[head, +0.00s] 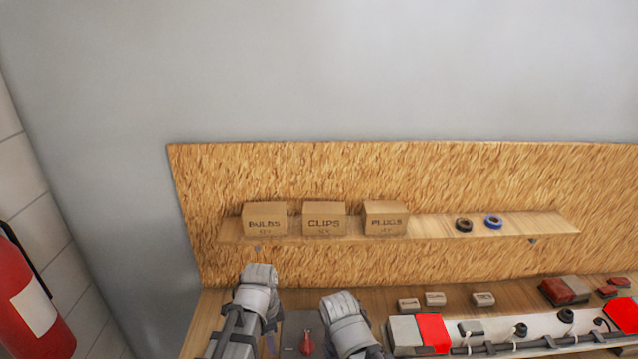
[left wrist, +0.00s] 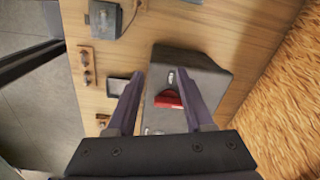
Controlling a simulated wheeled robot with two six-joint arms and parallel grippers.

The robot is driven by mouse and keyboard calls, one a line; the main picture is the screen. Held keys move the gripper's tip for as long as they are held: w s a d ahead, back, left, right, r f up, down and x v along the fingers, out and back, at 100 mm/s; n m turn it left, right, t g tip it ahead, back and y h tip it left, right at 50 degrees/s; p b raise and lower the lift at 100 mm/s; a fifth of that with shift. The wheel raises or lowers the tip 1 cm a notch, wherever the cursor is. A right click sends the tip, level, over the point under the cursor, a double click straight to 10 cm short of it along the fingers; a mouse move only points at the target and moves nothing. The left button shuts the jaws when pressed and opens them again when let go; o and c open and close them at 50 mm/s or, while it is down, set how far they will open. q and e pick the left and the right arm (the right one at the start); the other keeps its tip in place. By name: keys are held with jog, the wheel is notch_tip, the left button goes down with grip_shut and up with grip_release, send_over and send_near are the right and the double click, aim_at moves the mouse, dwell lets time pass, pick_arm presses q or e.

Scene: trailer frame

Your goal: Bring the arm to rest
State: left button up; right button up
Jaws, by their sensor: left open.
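The red part also shows at the bottom of the head view (head: 306,343), between two grey links of my arms. The left gripper's fingertips are not clear in the head view. My right gripper's fingers do not show in either view.
A shelf (head: 430,232) holds cartons marked bulbs (head: 265,220), clips (head: 324,219) and plugs (head: 386,219), plus two tape rolls. A white bar with red lamps (head: 433,333) lies on the right. A fire extinguisher (head: 32,310) stands at the left.

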pick_arm(q)
jog(key=s+a+n, duration=0.4)
jog(key=a+n, duration=0.1)
jog(key=n, duration=0.9)
jog(key=s+d+f+m+b, duration=0.1)
jog(key=d+f+b, duration=0.2)
jog(key=f+b, duration=0.2)
jog(key=s+d+f+m+b, duration=0.1)
jog(key=s+d+f+b, duration=0.1)
jog(key=d+f+b, duration=0.2)
jog(key=s+d+f+m+y+b, duration=0.1)
jog(key=d+f+b, duration=0.3)
jog(key=f+b, duration=0.4)
jog(key=shift+s+g, duration=0.3)
jog(key=shift+s, duration=0.35)
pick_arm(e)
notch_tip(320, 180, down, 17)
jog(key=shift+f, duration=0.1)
